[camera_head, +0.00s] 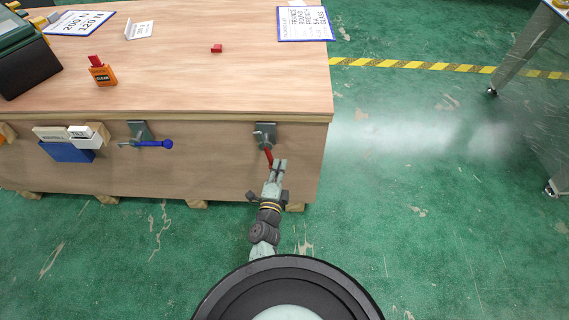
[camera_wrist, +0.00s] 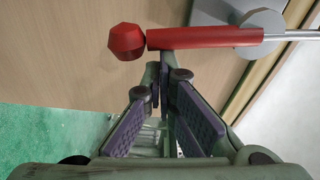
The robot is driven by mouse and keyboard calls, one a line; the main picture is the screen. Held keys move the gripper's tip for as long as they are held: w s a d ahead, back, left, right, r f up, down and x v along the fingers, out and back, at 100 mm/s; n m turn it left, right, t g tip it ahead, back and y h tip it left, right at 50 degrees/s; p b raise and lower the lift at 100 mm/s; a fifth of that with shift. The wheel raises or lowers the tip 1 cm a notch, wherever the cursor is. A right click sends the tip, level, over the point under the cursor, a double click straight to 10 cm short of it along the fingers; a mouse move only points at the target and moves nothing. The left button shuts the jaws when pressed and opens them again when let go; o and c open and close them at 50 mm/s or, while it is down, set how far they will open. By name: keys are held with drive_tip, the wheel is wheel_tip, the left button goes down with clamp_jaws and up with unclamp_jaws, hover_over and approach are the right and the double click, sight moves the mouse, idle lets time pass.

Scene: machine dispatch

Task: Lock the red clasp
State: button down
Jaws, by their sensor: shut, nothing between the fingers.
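The red clasp (camera_head: 268,156) is on the front side of the wooden crate, near its right end, below a grey metal plate (camera_head: 265,135). Its red handle hangs down in the head view. In the wrist view the red handle (camera_wrist: 205,38) lies across the top, with a red knob (camera_wrist: 126,41) at its left end and a metal rod at its right. My gripper (camera_head: 280,165) is at the lower end of the handle. In the wrist view my gripper (camera_wrist: 165,75) has its fingertips close together just below the handle; whether they touch it is unclear.
The wooden crate (camera_head: 228,185) carries a blue-handled clasp (camera_head: 153,143) and a blue holder (camera_head: 66,152) on its front. Green floor (camera_head: 420,190) is free to the right.

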drive_tip(key=shift+a+f+m, duration=0.25)
drive_tip(key=shift+a+m, duration=0.45)
drive_tip(key=shift+m, duration=0.1)
